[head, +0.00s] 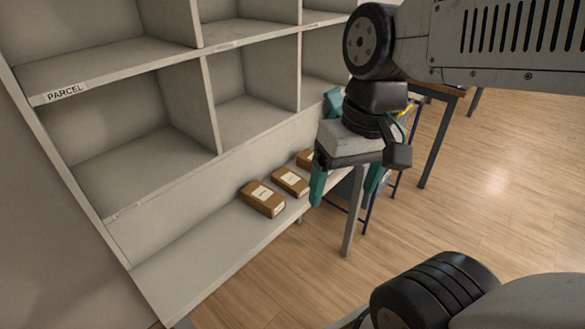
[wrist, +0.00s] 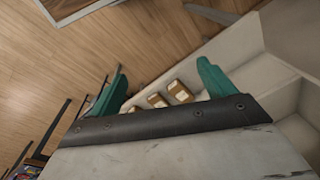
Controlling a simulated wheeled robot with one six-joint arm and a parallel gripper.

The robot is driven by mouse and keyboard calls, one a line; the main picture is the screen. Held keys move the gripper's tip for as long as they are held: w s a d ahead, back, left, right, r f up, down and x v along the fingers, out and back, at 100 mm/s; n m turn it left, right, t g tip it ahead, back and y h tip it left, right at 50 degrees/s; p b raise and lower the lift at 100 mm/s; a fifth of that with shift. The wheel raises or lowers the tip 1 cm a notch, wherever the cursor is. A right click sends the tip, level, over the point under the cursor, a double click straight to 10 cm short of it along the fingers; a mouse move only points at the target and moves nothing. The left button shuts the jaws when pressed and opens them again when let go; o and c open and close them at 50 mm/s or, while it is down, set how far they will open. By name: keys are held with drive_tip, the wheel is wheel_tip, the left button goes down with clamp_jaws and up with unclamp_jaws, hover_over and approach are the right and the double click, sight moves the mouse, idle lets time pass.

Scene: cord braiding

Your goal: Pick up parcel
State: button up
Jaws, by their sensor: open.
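Three brown parcels with pale labels lie in a row on the light grey bench ledge under the shelves. In the head view the nearest parcel (head: 263,199) is at the left, the middle parcel (head: 290,181) is beside it, and the far parcel (head: 306,159) is partly hidden behind my gripper. My gripper (head: 343,192) is open and empty, its teal fingers pointing down, to the right of the parcels and apart from them. In the wrist view the parcels (wrist: 180,91) show small between the two fingers (wrist: 160,90), some distance beyond them.
A grey shelf unit (head: 207,95) with open, empty compartments rises behind the ledge (head: 200,245); one board carries a PARCEL label (head: 66,92). A dark-legged table (head: 437,125) stands behind my arm. The wooden floor (head: 500,190) at the right is clear.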

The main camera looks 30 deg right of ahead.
drive_tip(key=w+a+f+m+y, duration=0.25)
drive_tip(key=w+m+y, duration=0.25)
drive_tip(key=w, duration=0.3)
drive_tip(key=m+t, duration=1.2)
drive_tip(key=m, duration=1.3)
approach(303, 159)
drive_tip(key=s+d+f, duration=0.1)
drive_tip(key=d, duration=0.3)
drive_tip(key=shift+g+h, duration=0.3)
drive_tip(key=x, duration=0.7)
drive_tip(key=shift+w+a+f, duration=0.1)
drive_tip(key=shift+w+a, duration=0.1)
drive_tip(key=c, duration=1.1)
